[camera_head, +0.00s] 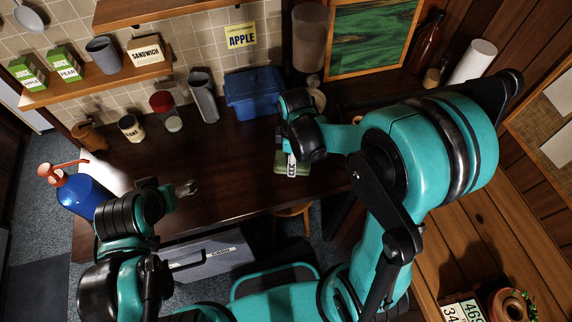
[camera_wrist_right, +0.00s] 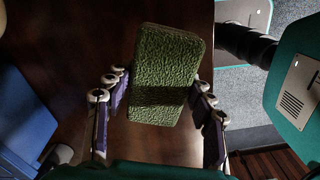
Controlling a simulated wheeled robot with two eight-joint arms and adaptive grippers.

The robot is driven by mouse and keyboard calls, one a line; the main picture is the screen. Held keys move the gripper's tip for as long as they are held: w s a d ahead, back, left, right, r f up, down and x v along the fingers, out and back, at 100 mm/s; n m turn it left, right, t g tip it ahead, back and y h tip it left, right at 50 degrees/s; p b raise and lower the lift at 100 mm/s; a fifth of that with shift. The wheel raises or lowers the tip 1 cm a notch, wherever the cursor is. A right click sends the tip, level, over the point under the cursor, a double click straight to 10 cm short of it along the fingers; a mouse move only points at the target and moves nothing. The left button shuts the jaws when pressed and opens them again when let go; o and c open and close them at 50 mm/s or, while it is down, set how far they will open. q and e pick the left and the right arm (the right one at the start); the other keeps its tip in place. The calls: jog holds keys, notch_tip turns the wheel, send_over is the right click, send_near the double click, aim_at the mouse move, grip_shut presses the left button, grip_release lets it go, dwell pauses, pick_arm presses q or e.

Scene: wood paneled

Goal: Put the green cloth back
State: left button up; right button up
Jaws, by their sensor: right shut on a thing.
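The green cloth (camera_wrist_right: 166,70) is a thick, textured block between the fingers of my right gripper (camera_wrist_right: 160,84) in the right wrist view. The fingers press on its two sides, and a dark shadow crosses it. In the head view the green cloth (camera_head: 281,169) shows below my right gripper (camera_head: 291,158), over the front part of the dark table (camera_head: 235,170). Whether it touches the tabletop cannot be told. My left gripper (camera_head: 187,187) is over the table's front left, holding nothing visible; its finger gap is too small to judge.
A blue bin (camera_head: 254,94) stands at the back of the table, with a grey cup (camera_head: 203,97) and a red-topped jar (camera_head: 165,110) to its left. A blue bottle (camera_head: 80,194) is at the far left. The table's middle is clear. A shelf (camera_head: 95,82) hangs above.

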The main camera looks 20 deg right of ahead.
aim_at(286, 158)
jog(key=shift+w+a+f, duration=0.75)
jog(key=shift+w+f, duration=0.1)
jog(key=shift+w, duration=0.2)
notch_tip(286, 158, down, 3)
jog(key=shift+f+b, duration=0.15)
jog(key=shift+b, duration=0.5)
jog(key=shift+f, duration=0.3)
jog(key=shift+f, duration=0.1)
jog(key=o, duration=1.2)
